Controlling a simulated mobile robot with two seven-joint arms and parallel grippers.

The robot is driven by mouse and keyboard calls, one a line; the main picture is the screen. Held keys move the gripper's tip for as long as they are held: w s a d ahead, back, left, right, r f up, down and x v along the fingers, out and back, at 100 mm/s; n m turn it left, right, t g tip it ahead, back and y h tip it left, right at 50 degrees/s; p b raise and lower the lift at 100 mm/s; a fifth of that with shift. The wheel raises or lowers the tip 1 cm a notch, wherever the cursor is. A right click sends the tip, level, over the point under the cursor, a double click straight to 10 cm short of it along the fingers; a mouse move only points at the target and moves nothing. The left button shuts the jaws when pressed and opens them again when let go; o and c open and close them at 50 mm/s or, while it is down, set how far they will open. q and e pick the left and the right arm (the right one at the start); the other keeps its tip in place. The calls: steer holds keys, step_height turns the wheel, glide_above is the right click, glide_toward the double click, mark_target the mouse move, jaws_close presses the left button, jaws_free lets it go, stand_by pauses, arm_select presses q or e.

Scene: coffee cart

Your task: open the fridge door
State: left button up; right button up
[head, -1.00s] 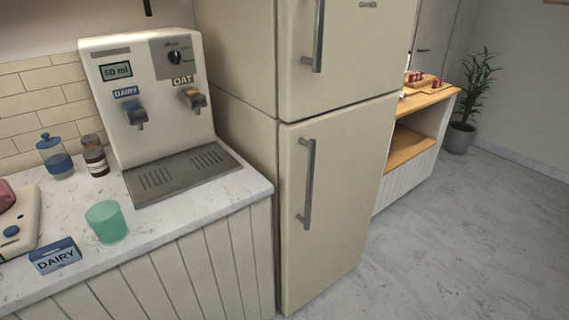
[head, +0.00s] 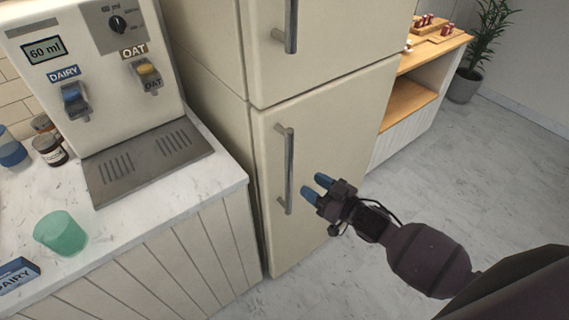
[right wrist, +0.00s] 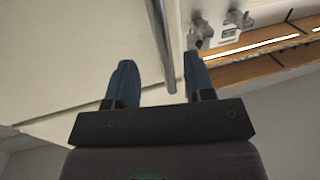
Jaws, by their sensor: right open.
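The cream fridge has a lower door (head: 330,135) and an upper door (head: 340,45), both shut. The lower door has a vertical grey bar handle (head: 287,165); the upper door has a similar handle (head: 291,22). My right gripper (head: 314,187) is open and empty, with blue fingertips just right of the lower handle's lower part. In the right wrist view, a grey bar handle (right wrist: 163,45) runs between the lines of the two open fingers (right wrist: 160,78), nearer the right one. I see no contact. My left gripper is out of view.
Left of the fridge, a counter (head: 190,195) holds a milk dispenser (head: 95,85), a green cup (head: 61,233) and jars. A wooden-topped shelf unit (head: 405,125) and a potted plant (head: 480,55) stand to the right. The floor (head: 440,185) before the fridge looks clear.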

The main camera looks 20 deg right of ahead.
mark_target(292, 172)
steer(key=x, duration=1)
steer(key=shift+w+a, duration=0.15)
steer(key=shift+a, duration=0.05)
jaws_close()
